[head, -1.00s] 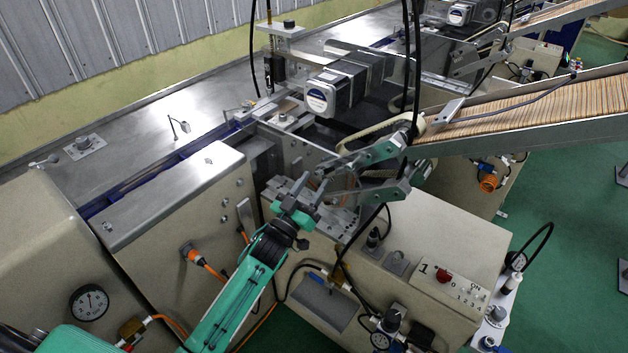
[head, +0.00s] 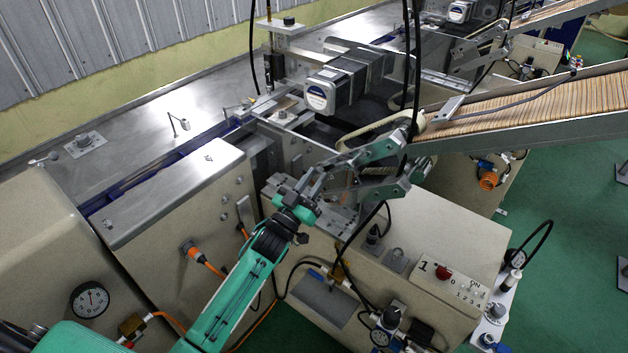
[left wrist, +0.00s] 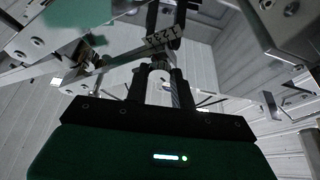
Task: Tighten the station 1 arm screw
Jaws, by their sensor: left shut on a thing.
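The station 1 arm (head: 385,150) is a grey and green linkage at the lower end of the stick chute, above the box marked 1. My left gripper (head: 318,178) reaches to the left side of this linkage. In the left wrist view, the two dark fingers (left wrist: 161,80) are shut on a small, ridged grey knob-like screw head (left wrist: 160,66) below the metal arm parts. The fingers hide most of the screw, and its thread cannot be seen. My right gripper is in neither view.
The beige control box (head: 440,245) marked 1 stands just right of my left gripper. A black cable (head: 362,232) hangs close by. The stick chute (head: 530,112) slopes up to the right. A steel-topped cover (head: 165,195) lies to the left.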

